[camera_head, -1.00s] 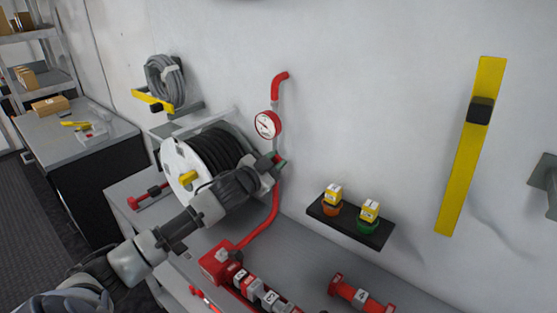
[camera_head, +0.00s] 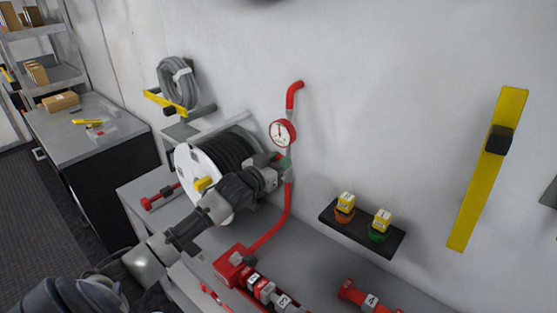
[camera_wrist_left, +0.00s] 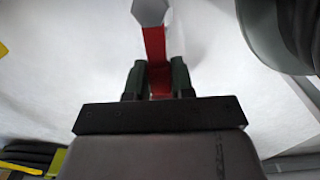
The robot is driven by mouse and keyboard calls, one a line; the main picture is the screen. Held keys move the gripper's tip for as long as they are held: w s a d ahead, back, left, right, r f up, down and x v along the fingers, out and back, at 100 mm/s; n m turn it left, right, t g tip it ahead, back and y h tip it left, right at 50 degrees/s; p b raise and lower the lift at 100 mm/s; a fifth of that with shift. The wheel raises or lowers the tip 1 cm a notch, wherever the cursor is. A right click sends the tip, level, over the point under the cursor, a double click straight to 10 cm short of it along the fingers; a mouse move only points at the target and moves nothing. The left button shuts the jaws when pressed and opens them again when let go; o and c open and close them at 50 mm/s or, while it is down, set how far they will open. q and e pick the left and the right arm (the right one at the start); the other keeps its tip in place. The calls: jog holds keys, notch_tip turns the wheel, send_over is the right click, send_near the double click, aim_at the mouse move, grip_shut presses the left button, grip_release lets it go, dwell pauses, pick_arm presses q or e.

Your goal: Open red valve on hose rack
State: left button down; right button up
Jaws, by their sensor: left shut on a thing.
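The red valve's handle shows in the left wrist view as a flat red bar (camera_wrist_left: 154,48) between two dark green fingertips. A pale hexagonal part sits at the bar's far end. My left gripper (camera_wrist_left: 158,80) is shut on this bar. In the head view my left gripper (camera_head: 284,166) is at the red pipe (camera_head: 287,205), just below the round gauge (camera_head: 283,133). The gripper hides most of the valve there, so how far its handle is turned cannot be told. My right gripper is not in view.
A hose reel (camera_head: 205,172) stands just left of my left gripper, close to the arm. A black shelf (camera_head: 362,229) with two yellow-topped knobs is on the wall to the right. Red fittings (camera_head: 236,262) with numbered tags lie on the grey bench below.

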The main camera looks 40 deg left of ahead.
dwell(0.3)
pick_arm(q)
jog(key=c, duration=1)
grip_release()
jog(key=shift+o, duration=0.2)
jog(key=s+b, duration=0.3)
jog(key=s, duration=0.7)
jog(key=shift+s+a, duration=0.4)
jog(key=shift+a, duration=0.05)
